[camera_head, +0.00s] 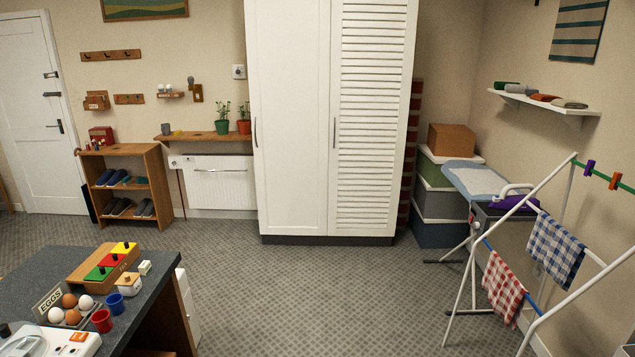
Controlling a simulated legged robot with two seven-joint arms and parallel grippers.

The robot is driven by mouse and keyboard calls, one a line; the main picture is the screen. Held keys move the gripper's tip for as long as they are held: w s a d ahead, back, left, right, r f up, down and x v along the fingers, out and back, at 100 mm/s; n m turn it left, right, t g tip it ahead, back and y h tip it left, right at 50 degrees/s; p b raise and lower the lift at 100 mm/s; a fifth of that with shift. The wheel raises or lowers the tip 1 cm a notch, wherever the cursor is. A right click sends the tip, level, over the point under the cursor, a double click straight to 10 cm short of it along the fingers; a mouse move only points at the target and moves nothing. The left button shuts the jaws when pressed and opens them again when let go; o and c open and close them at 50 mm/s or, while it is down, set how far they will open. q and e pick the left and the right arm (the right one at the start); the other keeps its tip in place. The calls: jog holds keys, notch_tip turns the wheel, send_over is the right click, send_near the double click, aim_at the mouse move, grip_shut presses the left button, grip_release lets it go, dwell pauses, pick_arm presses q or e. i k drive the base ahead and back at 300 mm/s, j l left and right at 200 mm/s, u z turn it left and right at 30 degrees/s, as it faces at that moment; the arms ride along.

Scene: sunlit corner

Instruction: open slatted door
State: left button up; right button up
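A tall white wardrobe stands against the back wall. Its right door is the slatted door (372,110), with horizontal slats and a dark vertical handle (335,134) near its left edge. The slatted door looks shut, level with the plain left door (291,120). The plain door has its own handle (255,131) on its left side. Neither of my grippers shows in the head view.
The carpet (300,300) before the wardrobe is clear. A counter (150,290) with eggs and cups is at the lower left. A drying rack (470,275) with cloths and an ironing board (478,178) stand at the right. Stacked boxes (437,205) are right of the wardrobe.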

aim_at(373, 46)
jog(key=i, duration=2.7)
